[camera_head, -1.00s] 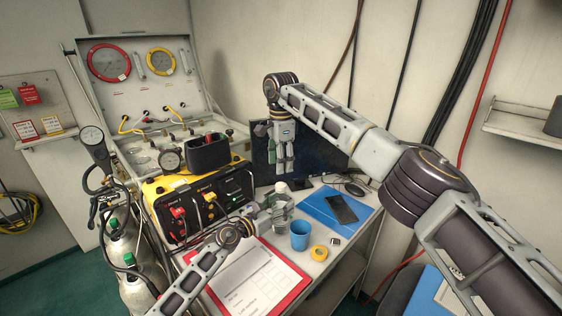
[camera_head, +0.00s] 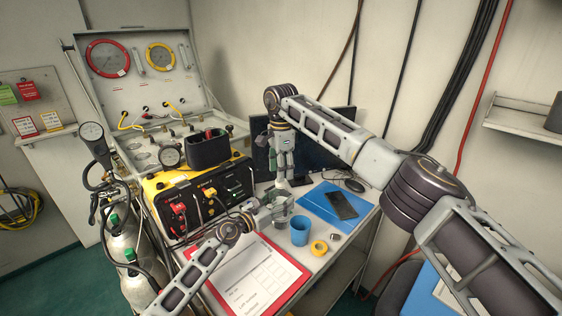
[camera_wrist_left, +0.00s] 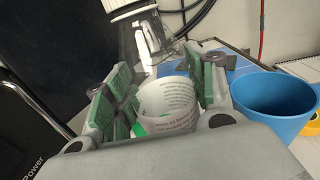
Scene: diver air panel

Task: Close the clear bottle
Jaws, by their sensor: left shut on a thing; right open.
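The clear bottle (camera_head: 282,208) stands on the table beside the blue cup, mostly covered by my grippers. In the left wrist view its see-through body (camera_wrist_left: 168,105) shows printed text, between green finger pads. My left gripper (camera_head: 272,208) is shut on the bottle; it also fills the left wrist view (camera_wrist_left: 165,100). My right gripper (camera_head: 283,184) is open and points down right above the bottle's top. I cannot make out a cap, or whether the right fingers touch the bottle.
A blue cup (camera_head: 300,231) stands close to the right of the bottle, with a yellow tape roll (camera_head: 319,248) near it. A red clipboard (camera_head: 262,278) lies in front. The yellow air panel box (camera_head: 205,192) is at left. A blue folder with a phone (camera_head: 341,205) lies at right.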

